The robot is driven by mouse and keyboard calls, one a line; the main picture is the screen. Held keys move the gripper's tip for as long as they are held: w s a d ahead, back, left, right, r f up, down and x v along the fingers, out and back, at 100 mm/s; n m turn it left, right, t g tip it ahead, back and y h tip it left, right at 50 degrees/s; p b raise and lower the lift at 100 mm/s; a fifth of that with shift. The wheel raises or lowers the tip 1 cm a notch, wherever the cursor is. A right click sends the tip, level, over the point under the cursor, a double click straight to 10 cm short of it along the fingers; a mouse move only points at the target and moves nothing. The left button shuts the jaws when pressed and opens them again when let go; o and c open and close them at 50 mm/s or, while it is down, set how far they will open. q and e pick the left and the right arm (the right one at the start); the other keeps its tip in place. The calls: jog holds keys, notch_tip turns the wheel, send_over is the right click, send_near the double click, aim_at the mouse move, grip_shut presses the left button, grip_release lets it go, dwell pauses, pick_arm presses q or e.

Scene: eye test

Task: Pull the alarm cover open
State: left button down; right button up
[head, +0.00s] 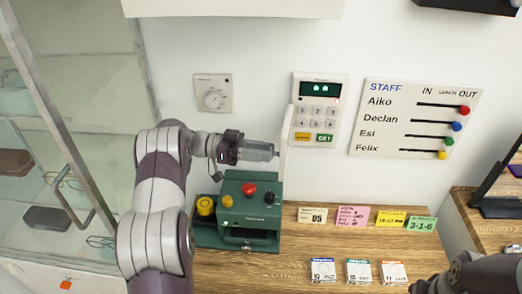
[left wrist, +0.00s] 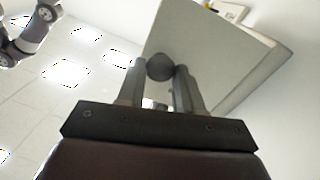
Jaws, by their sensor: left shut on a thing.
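The alarm panel (head: 318,108) is on the wall, with a lit green display, grey number keys and a yellow and a green key showing. Its pale cover (head: 286,128) stands out from the wall at the panel's left edge, seen nearly edge-on. My left gripper (head: 270,152) is at the cover's lower left side. In the left wrist view, my left gripper (left wrist: 160,85) is shut on a dark round knob (left wrist: 160,67) on the cover (left wrist: 205,55). My right arm comes in at the lower right; its gripper (head: 425,286) is dark and cut off by the frame.
A green machine (head: 250,205) with red, black and yellow knobs stands on the wooden counter (head: 300,262) below my left gripper. A thermostat (head: 212,93) is left of the panel, a staff board (head: 415,120) right. Cards (head: 352,217) stand on the counter. A glass cabinet (head: 75,110) is at left.

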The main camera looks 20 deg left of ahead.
pick_arm(q)
jog(key=shift+r, duration=0.1)
jog(key=c, duration=0.8)
grip_release()
jog(key=shift+o, duration=0.3)
jog(key=b+v, duration=0.2)
jog(key=v, duration=0.5)
jog(key=shift+a, duration=0.2)
